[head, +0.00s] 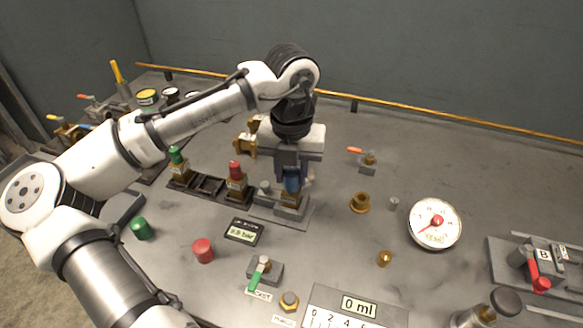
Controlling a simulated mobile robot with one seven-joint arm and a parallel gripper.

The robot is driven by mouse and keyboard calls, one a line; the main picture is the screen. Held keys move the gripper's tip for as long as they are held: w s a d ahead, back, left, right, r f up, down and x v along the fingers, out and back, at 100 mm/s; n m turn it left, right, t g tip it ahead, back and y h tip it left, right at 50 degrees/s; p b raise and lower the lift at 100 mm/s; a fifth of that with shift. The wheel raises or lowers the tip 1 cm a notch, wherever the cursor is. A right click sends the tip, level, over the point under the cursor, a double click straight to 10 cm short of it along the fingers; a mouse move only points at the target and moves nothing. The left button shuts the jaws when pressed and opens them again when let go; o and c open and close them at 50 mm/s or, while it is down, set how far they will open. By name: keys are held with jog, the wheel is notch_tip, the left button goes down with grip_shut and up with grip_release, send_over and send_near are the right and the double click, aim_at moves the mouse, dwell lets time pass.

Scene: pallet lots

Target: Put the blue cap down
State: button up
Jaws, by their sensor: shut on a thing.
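The blue cap (293,186) is between the fingers of my gripper (291,178), which is shut on it. The fingers and the wrist hide part of the cap. The cap is right above a small brass-coloured body (290,199) set in a grey block on a grey plate (267,212). I cannot tell whether the cap touches that body or is a little above it.
A small display (244,231), a green-handled valve (262,270) and brass fittings (360,203) stand nearby. A round gauge (435,240) is at right.

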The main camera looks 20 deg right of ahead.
aim_at(292, 170)
jog(key=o, duration=1)
jog(key=shift+c, duration=0.2)
jog(key=shift+r, duration=0.1)
notch_tip(292, 170, up, 13)
